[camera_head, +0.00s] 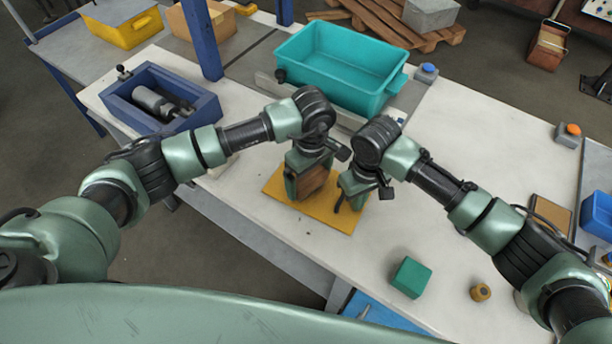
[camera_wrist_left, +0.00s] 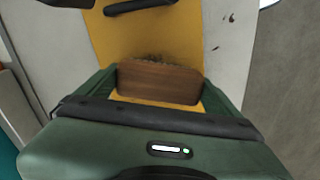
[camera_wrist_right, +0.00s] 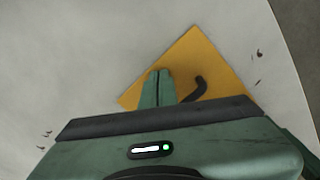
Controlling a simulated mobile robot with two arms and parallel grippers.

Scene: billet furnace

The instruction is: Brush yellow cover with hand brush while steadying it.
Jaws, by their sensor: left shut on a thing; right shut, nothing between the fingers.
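The flat yellow cover (camera_head: 338,221) lies on the pale worktop. It also shows in the left wrist view (camera_wrist_left: 145,42) and the right wrist view (camera_wrist_right: 215,63). My left gripper (camera_head: 304,192) is shut on the brown wooden hand brush (camera_wrist_left: 160,83), over the left part of the cover. Whether the bristles touch the cover is hard to see. My right gripper (camera_wrist_right: 158,82) is shut and empty, with its fingertips over the cover, beside its black curved handle (camera_wrist_right: 198,88). Contact with the cover or handle cannot be told.
Dark flecks (camera_wrist_right: 259,54) lie on the worktop near the cover. A teal bin (camera_head: 340,65) and a blue tray with a cylinder (camera_head: 158,104) stand behind. A green block (camera_head: 411,277) and a small brown cylinder (camera_head: 480,292) are at front right.

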